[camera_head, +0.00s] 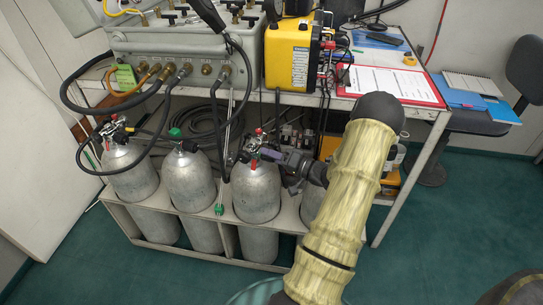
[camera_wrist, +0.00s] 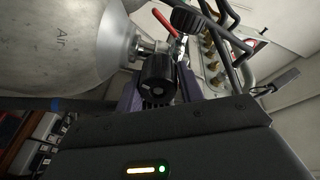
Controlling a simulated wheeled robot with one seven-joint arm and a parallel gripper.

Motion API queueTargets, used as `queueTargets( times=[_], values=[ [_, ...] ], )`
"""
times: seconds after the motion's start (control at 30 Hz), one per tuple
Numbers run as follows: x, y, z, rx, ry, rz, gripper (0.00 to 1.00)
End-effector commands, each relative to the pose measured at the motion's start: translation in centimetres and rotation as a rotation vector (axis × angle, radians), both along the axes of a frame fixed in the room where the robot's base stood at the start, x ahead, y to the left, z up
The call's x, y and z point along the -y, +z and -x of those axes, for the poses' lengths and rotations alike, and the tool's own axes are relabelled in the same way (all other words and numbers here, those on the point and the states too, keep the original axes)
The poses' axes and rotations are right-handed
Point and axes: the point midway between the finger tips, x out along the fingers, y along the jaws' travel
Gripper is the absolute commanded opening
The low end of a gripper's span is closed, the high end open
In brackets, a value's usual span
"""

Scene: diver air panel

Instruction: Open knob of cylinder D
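Several grey air cylinders stand in a row in the rack under the bench, and no letter D is readable on any of them. My gripper (camera_head: 275,157) is at the valve on top of the third cylinder from the left (camera_head: 256,192). In the wrist view a cylinder marked "Air" (camera_wrist: 75,45) lies at upper left, with a black ridged knob (camera_wrist: 157,78) on its valve. The purple fingers of my gripper (camera_wrist: 158,95) are on either side of this knob. Whether they press on it is not clear. My arm partly hides the cylinder to the right (camera_head: 310,204).
A red lever (camera_wrist: 168,22) and a second black knob (camera_wrist: 188,18) are close beyond the gripped area. Black hoses hang from the grey air panel (camera_head: 185,50). A yellow case (camera_head: 290,55) and a red-edged clipboard (camera_head: 390,84) are on the bench. Green floor is clear in front.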

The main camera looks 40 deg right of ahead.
Motion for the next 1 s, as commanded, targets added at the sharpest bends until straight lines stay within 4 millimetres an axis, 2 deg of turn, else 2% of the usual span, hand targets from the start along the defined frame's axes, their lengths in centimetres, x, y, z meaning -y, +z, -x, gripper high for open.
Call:
queueTargets(
  times=[0.27,0.6,0.97,1.0],
  values=[
    [0.01,-0.04,0.03,0.015,0.000,0.033,0.15],
    [-0.03,-0.10,0.05,0.109,0.001,0.225,0.15],
    [-0.08,-0.11,0.04,0.121,0.001,0.248,0.15],
    [-0.08,-0.11,0.04,0.120,0.000,0.248,0.45]
  ],
)
